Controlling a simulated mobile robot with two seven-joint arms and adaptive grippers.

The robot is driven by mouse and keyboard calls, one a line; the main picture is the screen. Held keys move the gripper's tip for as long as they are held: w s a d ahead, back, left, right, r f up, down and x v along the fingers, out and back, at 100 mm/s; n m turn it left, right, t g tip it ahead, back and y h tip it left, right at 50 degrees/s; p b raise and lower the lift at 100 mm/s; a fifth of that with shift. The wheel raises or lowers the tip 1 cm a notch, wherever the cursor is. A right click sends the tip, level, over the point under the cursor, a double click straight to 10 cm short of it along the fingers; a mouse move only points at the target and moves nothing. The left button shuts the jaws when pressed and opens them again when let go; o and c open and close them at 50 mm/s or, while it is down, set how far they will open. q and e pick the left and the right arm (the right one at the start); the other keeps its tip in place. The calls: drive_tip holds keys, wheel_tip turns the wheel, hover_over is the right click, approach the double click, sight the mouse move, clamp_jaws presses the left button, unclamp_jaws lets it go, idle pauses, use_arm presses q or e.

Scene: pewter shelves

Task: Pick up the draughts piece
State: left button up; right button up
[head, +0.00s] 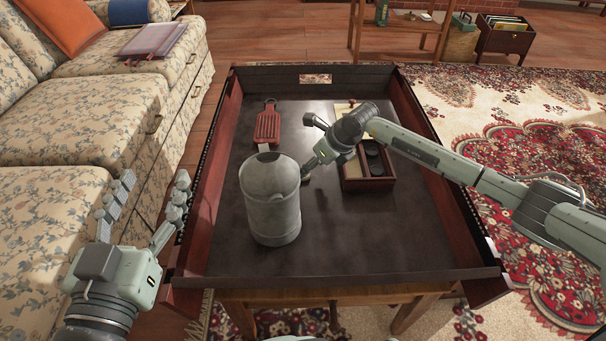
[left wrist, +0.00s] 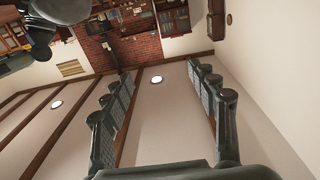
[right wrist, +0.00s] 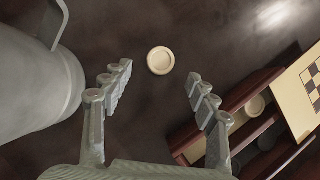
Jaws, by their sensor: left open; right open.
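The draughts piece (right wrist: 160,60) is a round cream disc lying flat on the dark table top in the right wrist view. My right gripper (right wrist: 158,82) is open and points down at the table, with the disc just beyond and between the line of its fingertips; nothing is between the fingers. In the head view the right gripper (head: 310,168) is beside the grey jug and mostly hides the disc. My left gripper (head: 150,198) is open and empty, raised left of the table. The left wrist view shows its fingers (left wrist: 165,85) against walls and ceiling.
A grey metal jug (head: 270,215) stands close left of the right gripper. A wooden box (head: 370,184) with dark and light pieces and a checkered board (right wrist: 305,90) is close on the right. A reddish grater-like board (head: 267,126) lies farther back. Raised sides (head: 222,130) border the table.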

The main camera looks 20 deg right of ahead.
drive_tip(key=shift+x, duration=1.9)
use_arm(q)
drive_tip(key=r, duration=0.1)
drive_tip(key=r+t, duration=0.1)
drive_tip(key=d+r+h, duration=0.1)
drive_tip(key=shift+s+d+r+t, duration=0.1)
drive_tip(key=shift+s+r+t, duration=0.1)
drive_tip(key=shift+s+t, duration=0.2)
use_arm(e)
drive_tip(key=shift+w+r, duration=0.1)
drive_tip(key=shift+w, duration=0.05)
drive_tip(key=c, duration=0.9)
drive_tip(key=shift+r, duration=0.2)
use_arm(q)
wheel_tip(320, 180, down, 6)
drive_tip(key=w+a+g+y, duration=0.1)
drive_tip(key=a+g+y, duration=0.1)
drive_tip(key=shift+a+g+p, duration=0.2)
drive_tip(key=shift+g+p, duration=0.2)
use_arm(e)
wheel_tip(320, 180, up, 10)
drive_tip(key=shift+f, duration=0.2)
